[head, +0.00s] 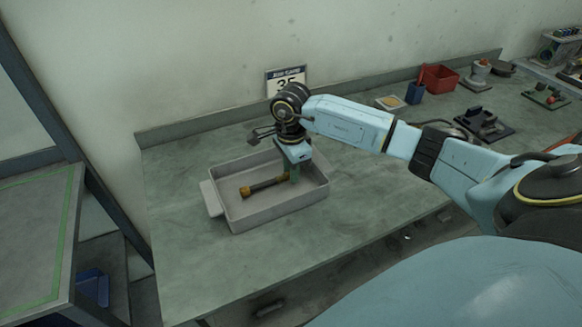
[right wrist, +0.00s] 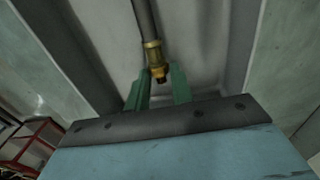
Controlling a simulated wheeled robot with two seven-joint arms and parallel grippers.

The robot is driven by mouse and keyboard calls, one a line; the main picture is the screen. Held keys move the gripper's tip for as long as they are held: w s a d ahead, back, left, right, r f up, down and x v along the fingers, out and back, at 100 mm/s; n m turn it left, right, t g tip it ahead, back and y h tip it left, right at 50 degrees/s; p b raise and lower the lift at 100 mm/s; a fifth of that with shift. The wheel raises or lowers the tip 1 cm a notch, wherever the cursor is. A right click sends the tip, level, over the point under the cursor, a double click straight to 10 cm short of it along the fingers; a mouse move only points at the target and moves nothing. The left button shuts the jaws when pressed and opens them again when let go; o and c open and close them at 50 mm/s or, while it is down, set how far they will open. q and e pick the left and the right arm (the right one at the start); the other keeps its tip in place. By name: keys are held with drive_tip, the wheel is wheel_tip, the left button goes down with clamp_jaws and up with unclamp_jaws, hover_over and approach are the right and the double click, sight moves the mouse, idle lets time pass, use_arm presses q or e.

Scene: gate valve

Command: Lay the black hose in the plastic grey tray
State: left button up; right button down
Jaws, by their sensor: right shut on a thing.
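The black hose (head: 268,186) is short and dark with brass end fittings, and it lies within the walls of the plastic grey tray (head: 231,218). My right gripper (head: 294,174) reaches down into the tray and is shut on the hose's right end. In the right wrist view the hose (right wrist: 145,18) runs away from the green fingers (right wrist: 160,88), with its brass fitting at their tips. I cannot tell whether the hose touches the tray floor. My left gripper is not in view.
The tray stands on a grey-green bench (head: 180,265) with clear surface around it. A red bin (head: 439,78), a blue cup (head: 415,93) and dark parts (head: 483,125) stand to the right.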

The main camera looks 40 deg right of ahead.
drive_tip(key=c, duration=1.1)
unclamp_jaws()
wheel_tip(320, 180, up, 14)
drive_tip(key=shift+f, duration=0.25)
